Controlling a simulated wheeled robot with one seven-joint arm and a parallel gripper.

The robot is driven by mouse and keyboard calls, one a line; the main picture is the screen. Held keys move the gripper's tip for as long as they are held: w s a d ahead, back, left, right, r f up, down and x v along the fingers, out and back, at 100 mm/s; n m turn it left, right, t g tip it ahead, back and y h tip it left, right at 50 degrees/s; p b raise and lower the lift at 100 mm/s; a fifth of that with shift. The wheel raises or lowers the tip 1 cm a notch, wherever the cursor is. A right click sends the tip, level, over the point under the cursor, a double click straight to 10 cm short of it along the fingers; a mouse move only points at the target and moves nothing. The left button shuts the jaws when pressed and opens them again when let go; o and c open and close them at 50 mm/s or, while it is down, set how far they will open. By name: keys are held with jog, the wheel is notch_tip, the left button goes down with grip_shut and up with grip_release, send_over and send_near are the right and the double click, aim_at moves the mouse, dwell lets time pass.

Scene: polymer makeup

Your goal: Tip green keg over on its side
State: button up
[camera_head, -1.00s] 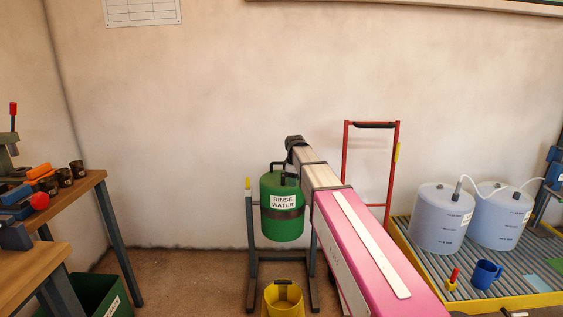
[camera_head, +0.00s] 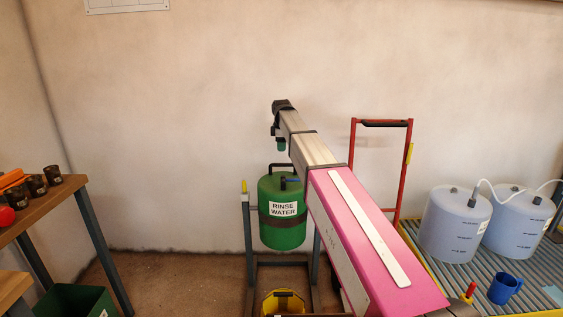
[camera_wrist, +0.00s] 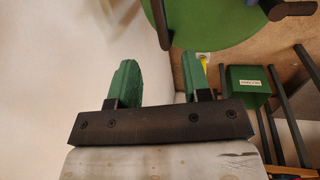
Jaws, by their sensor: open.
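The green keg (camera_head: 282,228), labelled RINSE WATER, sits upright in a dark metal stand (camera_head: 250,270) with a brown band around it. It has a black handle on top and a small blue part near it. In the wrist view the keg's green top (camera_wrist: 215,18) shows at the upper edge, cut off by the frame. My gripper (camera_wrist: 160,72) is open, its two green fingers apart with nothing between them. In the head view my gripper (camera_head: 281,145) is above the keg's top, apart from it; my arm hides part of the keg's right side.
A yellow bucket (camera_head: 283,300) stands below the keg. A red hand truck (camera_head: 405,172) is behind on the right, beside a grated platform with pale drums (camera_head: 455,226) and a blue mug (camera_head: 502,290). A workbench (camera_head: 48,205) and green bin (camera_head: 78,300) are at left.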

aim_at(281, 164)
jog(key=f, duration=0.3)
jog(key=w+f, duration=0.1)
jog(key=f, duration=0.2)
jog(key=w+f, duration=0.1)
jog(key=f, duration=0.3)
jog(key=shift+s, duration=0.1)
grip_shut()
